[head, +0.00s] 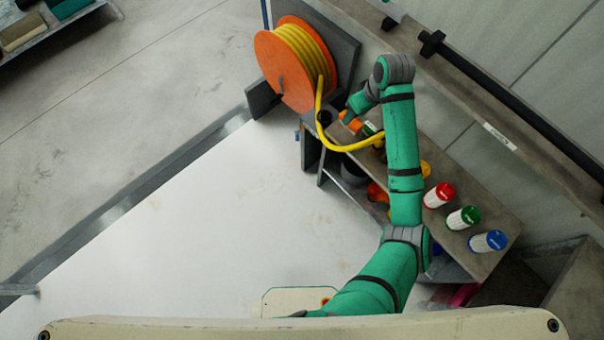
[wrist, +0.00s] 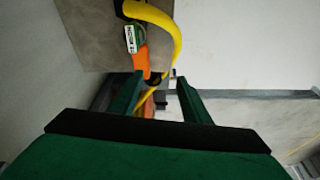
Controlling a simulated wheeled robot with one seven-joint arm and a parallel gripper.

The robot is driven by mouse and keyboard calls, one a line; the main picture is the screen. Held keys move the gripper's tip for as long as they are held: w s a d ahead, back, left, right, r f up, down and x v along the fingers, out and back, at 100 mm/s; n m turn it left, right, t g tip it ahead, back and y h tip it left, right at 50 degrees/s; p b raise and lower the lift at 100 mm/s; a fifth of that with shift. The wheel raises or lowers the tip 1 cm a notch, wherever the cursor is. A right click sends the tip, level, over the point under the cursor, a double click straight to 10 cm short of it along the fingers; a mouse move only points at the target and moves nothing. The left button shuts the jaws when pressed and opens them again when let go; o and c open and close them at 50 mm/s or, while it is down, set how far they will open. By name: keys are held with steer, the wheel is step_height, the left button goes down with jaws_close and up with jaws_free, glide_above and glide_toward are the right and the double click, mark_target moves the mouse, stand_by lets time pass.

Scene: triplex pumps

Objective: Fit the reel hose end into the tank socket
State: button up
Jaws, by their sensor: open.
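The orange reel (head: 283,75) stands at the top centre of the head view with yellow hose (head: 303,45) wound on it. A loose run of hose (head: 345,147) leaves the reel and curves right to the shelf, where my arm hides its far part. In the wrist view the hose (wrist: 176,35) bends beside an orange piece (wrist: 140,58) with a green and white label. My gripper (wrist: 160,80) is open, its fingers to either side of the orange piece's near end; contact is unclear. In the head view my gripper (head: 349,113) is small beside the shelf. I cannot clearly identify the socket.
The shelf (head: 485,205) carries red (head: 438,195), green (head: 463,217) and blue (head: 488,240) capped jars to the right of my arm. A long dark bar (head: 520,115) runs along the back wall. The pale floor (head: 200,220) at left is clear.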

steer(key=w+a+f+m+t+y, duration=0.1)
steer(key=w+a+t+y, duration=0.1)
steer(key=a, duration=0.8)
steer(key=w+a+f+m+t+y, duration=0.1)
steer(key=a+f+t, duration=0.15)
steer(key=a, duration=0.75)
steer(key=s+a+m+t, duration=0.4)
steer(key=s+a, duration=0.2)
steer(key=a, duration=0.3)
steer(key=s+d+r+m+t+h, duration=0.1)
steer(key=s+d, duration=0.3)
steer(key=s, duration=1.1)
steer(key=s+d+r+m+t+h, duration=0.1)
steer(key=s+d+h, duration=0.3)
steer(key=s, duration=1.2)
steer(key=shift+s+d+r+t, duration=0.2)
steer(key=shift+r+t, duration=0.15)
steer(key=shift+t, duration=0.4)
steer(key=shift+o, duration=1)
steer(key=s+d+r+n+t, duration=0.1)
steer(key=s+d+r, duration=0.1)
steer(key=s+r, duration=0.3)
steer(key=shift+d+r+n, duration=0.4)
steer(key=shift+s, duration=0.1)
steer(key=c, duration=0.5)
